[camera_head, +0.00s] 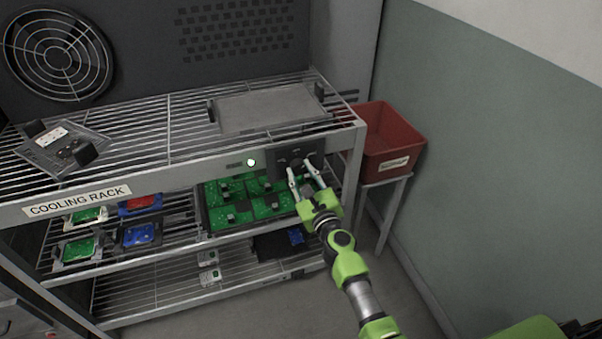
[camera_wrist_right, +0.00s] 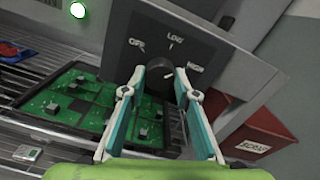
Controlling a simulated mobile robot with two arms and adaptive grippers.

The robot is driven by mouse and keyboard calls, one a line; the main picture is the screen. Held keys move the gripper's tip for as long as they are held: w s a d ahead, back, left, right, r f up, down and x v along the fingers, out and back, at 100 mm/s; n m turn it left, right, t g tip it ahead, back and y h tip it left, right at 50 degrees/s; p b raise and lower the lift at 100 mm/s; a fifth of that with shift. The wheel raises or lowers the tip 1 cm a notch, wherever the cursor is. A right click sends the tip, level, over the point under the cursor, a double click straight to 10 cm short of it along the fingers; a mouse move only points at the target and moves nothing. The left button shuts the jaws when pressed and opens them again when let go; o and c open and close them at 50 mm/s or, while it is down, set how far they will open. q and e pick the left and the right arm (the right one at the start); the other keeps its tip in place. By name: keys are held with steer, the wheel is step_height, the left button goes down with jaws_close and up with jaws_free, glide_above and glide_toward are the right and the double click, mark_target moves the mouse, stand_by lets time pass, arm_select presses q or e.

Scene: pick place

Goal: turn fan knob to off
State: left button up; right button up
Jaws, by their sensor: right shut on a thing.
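The fan knob (camera_wrist_right: 158,70) is a dark round dial on a dark control panel (camera_wrist_right: 190,42) marked OFF, LOW and HIGH. The panel (camera_head: 283,156) sits on the front edge of the cooling rack in the head view. My right gripper (camera_head: 299,168) is at the panel. In the right wrist view its two fingers (camera_wrist_right: 160,76) are on either side of the knob and shut on it. The fingers partly hide the knob, and I cannot tell for sure which label it points to. My left gripper is not in view.
A green light (camera_head: 251,162) glows left of the panel. Circuit boards (camera_head: 250,200) lie on the shelf below. A grey tray (camera_head: 268,108) is on the rack top. A red bin (camera_head: 390,140) stands to the right by the wall. A round fan grille (camera_head: 57,55) is at the back left.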

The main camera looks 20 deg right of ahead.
steer(key=n, duration=0.5)
steer(key=shift+n, duration=0.4)
steer(key=n, duration=0.4)
steer(key=shift+r+p, duration=0.1)
steer(key=shift+p, duration=0.3)
steer(key=n+p, duration=0.1)
steer(key=n, duration=0.4)
steer(key=shift+n, duration=0.4)
steer(key=n+p, duration=0.1)
steer(key=n, duration=0.3)
steer(key=shift+n+p, duration=0.3)
steer(key=o, duration=1.1)
